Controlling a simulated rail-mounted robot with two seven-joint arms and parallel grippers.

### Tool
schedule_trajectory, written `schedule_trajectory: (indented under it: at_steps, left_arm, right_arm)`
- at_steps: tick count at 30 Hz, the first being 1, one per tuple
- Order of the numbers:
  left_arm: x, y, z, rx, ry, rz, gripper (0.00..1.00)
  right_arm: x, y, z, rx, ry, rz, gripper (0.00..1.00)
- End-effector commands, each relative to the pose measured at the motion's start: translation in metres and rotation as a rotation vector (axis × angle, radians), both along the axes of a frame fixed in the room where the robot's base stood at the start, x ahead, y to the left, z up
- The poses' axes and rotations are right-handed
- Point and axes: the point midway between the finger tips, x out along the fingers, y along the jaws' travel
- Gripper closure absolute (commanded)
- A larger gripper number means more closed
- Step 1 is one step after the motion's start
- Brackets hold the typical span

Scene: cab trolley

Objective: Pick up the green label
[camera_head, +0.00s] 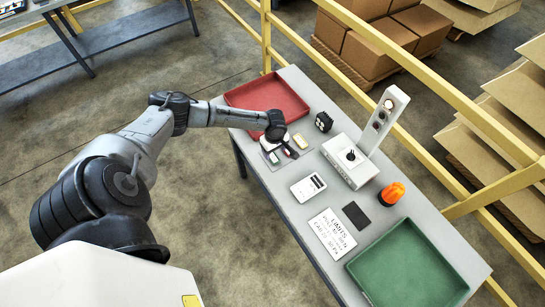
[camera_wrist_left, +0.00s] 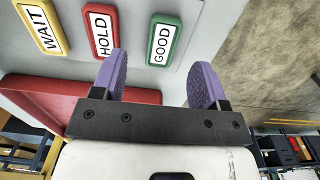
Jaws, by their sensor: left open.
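The green label (camera_wrist_left: 164,40), reading GOOD, lies flat on the table in the left wrist view. It is just beyond and between the two purple fingertips of my left gripper (camera_wrist_left: 161,66), which are open with nothing between them. The red label (camera_wrist_left: 102,33), reading HOLD, is left of it, close to the left fingertip. The yellow label (camera_wrist_left: 42,28), reading WAIT, is further left and also shows in the head view (camera_head: 300,141). In the head view my left gripper (camera_head: 280,151) is low over the labels and partly hides them. My right gripper is not in view.
A red tray (camera_head: 240,97) sits behind the gripper, and a green tray (camera_head: 388,290) at the table's near end. Between stand a grey device with an upright post (camera_head: 350,162), an orange beacon (camera_head: 392,193), a white card (camera_head: 332,234) and a dark pad (camera_head: 356,215). A yellow rail (camera_head: 440,90) runs alongside.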

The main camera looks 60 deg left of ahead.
Motion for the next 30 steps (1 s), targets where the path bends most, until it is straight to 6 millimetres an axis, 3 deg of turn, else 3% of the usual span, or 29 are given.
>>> schedule_trajectory:
  at_steps: [10, 21, 30]
  left_arm:
    - [-0.003, -0.003, -0.042, 0.000, 0.001, 0.002, 0.33]
    - [-0.003, -0.003, -0.049, 0.000, 0.000, 0.000, 0.33]
    - [-0.004, -0.003, -0.049, 0.000, 0.001, 0.000, 0.62]
  right_arm:
    - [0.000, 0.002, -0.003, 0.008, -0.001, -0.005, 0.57]
    - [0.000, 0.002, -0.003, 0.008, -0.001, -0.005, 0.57]
    - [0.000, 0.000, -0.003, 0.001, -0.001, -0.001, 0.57]
